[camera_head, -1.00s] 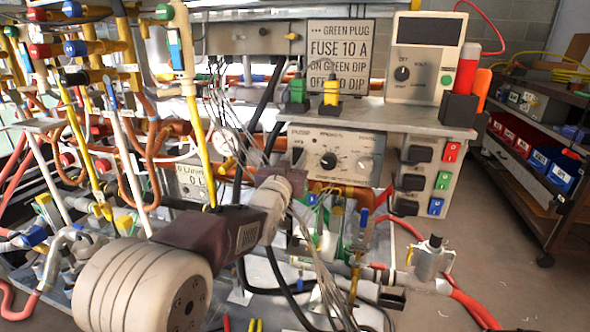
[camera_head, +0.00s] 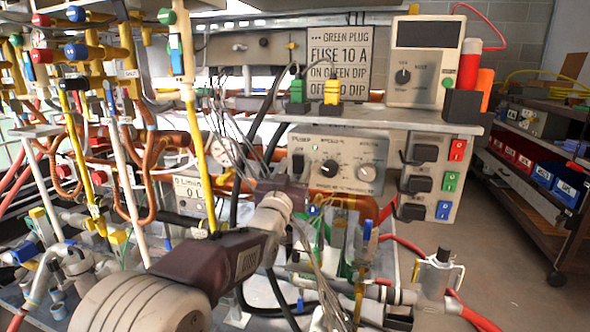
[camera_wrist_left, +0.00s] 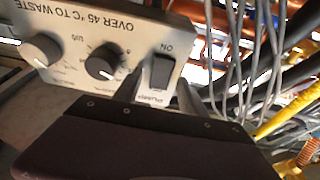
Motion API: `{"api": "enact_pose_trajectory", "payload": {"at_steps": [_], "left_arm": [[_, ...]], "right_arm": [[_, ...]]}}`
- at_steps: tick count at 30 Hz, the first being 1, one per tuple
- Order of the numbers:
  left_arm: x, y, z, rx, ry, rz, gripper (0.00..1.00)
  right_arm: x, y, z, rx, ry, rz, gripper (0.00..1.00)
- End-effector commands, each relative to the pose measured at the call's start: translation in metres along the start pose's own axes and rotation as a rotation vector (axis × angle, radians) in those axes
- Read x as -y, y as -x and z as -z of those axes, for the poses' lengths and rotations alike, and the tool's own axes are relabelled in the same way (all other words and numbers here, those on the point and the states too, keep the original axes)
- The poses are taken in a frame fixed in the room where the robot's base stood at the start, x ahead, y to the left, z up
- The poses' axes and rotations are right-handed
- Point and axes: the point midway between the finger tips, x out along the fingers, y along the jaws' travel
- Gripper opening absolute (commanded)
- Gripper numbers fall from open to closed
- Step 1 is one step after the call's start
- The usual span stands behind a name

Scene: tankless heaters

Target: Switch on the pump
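The pump control box (camera_head: 372,150) is a pale panel with dials under the shelf. In the left wrist view the box (camera_wrist_left: 70,45) appears upside down, with a dark rocker switch (camera_wrist_left: 160,72) labelled ON and PUMP beside two knobs. In the head view the switch (camera_head: 298,163) is small at the panel's left end. My left gripper (camera_head: 290,192) is in front of and just below the switch end of the panel. The wrist view shows its dark body close to the switch; contact cannot be told. Its fingers are mostly hidden or blurred. My right gripper is not in view.
Grey cables (camera_head: 228,115) hang close to my left gripper. A sign (camera_head: 338,55) and a meter (camera_head: 425,60) stand above the shelf (camera_head: 400,118).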

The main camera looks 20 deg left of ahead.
Motion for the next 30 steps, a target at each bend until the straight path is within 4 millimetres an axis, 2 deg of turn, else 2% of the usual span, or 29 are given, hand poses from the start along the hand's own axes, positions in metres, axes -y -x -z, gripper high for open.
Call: {"api": "enact_pose_trajectory", "payload": {"at_steps": [5, 14, 18, 28, 30], "left_arm": [[0.0, 0.01, 0.002, 0.0, 0.0, 0.0, 0.49], [0.0, 0.069, 0.002, 0.002, 0.0, 0.0, 0.49], [0.0, 0.087, 0.0, -0.001, 0.0, 0.0, 0.49], [0.0, 0.091, 0.0, 0.0, 0.0, 0.0, 0.49], [-0.001, 0.088, 0.009, 0.001, 0.0, -0.001, 0.49]], "right_arm": [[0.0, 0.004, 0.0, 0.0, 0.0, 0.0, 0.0], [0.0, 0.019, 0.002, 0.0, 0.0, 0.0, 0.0], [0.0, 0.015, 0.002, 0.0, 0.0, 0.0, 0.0], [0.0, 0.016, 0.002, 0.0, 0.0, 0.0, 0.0], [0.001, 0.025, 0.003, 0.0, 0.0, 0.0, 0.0]]}}
